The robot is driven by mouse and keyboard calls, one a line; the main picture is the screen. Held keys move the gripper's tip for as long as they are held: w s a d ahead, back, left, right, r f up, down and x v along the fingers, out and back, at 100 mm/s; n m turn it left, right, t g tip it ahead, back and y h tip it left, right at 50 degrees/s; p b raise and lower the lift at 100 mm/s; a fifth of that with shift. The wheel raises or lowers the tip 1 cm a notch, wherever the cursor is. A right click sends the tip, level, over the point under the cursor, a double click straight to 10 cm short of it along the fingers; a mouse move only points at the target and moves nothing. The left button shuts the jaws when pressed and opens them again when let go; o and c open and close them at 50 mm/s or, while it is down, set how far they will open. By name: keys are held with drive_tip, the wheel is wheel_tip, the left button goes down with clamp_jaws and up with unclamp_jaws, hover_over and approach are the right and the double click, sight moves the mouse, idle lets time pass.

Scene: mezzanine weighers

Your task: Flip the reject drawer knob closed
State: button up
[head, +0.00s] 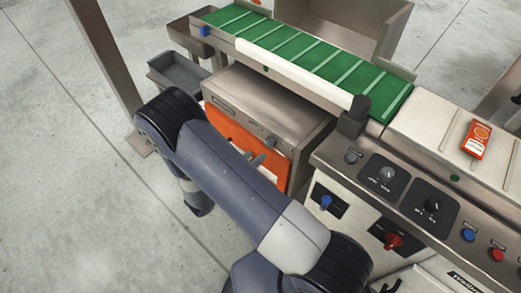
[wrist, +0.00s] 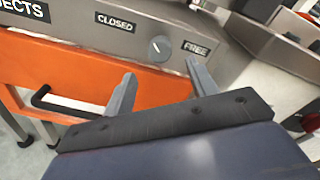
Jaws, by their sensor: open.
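The reject drawer knob (wrist: 159,48) is a small round grey dial on a grey metal strip in the wrist view. It sits between a CLOSED label (wrist: 115,22) on its left and a FREE label (wrist: 196,48) on its right. A light line shows on its face, but I cannot tell clearly which label it points to. Below it is the orange drawer front (wrist: 60,65) with a black bar handle (wrist: 65,105). My gripper (wrist: 160,82) is open and empty, its two fingers apart just below the knob, one towards each side. They appear not to touch it.
In the head view, the metal drawer housing (head: 275,92) stands beneath a green conveyor belt (head: 300,50). A control panel (head: 400,185) with several knobs and buttons is to its right. A red packet (head: 476,139) lies on the weigher's plate. A grey tray (head: 180,75) is at left; floor is clear at lower left.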

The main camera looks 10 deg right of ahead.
sight(268, 145)
drive_tip(key=v, duration=0.4)
drive_tip(key=shift+s+a, duration=0.1)
drive_tip(key=shift+a, duration=0.15)
drive_tip(key=x, duration=1.1)
drive_tip(key=shift+s, duration=0.1)
drive_tip(key=shift+a+r, duration=0.1)
drive_tip(key=shift+a, duration=0.05)
